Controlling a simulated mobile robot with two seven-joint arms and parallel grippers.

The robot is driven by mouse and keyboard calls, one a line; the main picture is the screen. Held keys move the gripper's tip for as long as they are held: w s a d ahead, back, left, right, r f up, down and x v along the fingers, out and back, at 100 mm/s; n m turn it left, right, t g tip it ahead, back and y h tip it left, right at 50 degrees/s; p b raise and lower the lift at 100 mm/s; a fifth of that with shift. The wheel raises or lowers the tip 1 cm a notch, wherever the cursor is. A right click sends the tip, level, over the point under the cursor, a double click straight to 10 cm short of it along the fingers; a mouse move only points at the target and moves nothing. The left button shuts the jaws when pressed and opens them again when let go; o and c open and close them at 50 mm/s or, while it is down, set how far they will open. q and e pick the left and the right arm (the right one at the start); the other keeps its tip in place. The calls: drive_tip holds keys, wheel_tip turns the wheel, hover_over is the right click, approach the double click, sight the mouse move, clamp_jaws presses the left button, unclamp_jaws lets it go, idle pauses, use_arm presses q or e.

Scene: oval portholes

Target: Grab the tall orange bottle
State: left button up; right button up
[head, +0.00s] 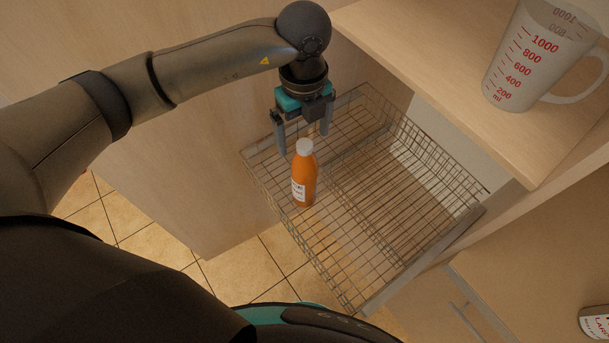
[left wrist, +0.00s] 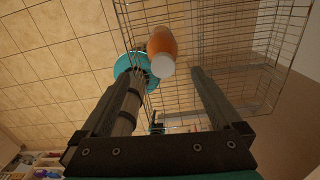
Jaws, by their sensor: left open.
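The tall orange bottle (head: 304,178) with a white cap and white label stands upright in a wire basket drawer (head: 385,215), near its left side. My left gripper (head: 304,143) is open and points down, just behind and above the bottle in the head view. Its fingers look apart from the bottle. In the left wrist view the bottle (left wrist: 162,49) shows white cap first, beyond the two spread fingertips (left wrist: 164,78) and roughly between them. My right gripper is not in view.
The wire walls of the basket surround the bottle, and the rest of the basket looks empty. A measuring jug (head: 540,55) stands on the wooden counter (head: 450,75) at upper right. A can (head: 595,323) is at lower right. A wooden panel (head: 215,150) stands left of the basket.

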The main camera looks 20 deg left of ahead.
sight(305, 153)
use_arm(q)
drive_tip(key=shift+w+f+p, duration=0.15)
drive_tip(key=shift+f+p, duration=0.05)
drive_tip(key=shift+f, duration=1.7)
drive_tip(key=shift+w+f+p, duration=0.15)
drive_tip(key=shift+f, duration=1.7)
clamp_jaws()
drive_tip(key=shift+r, duration=0.1)
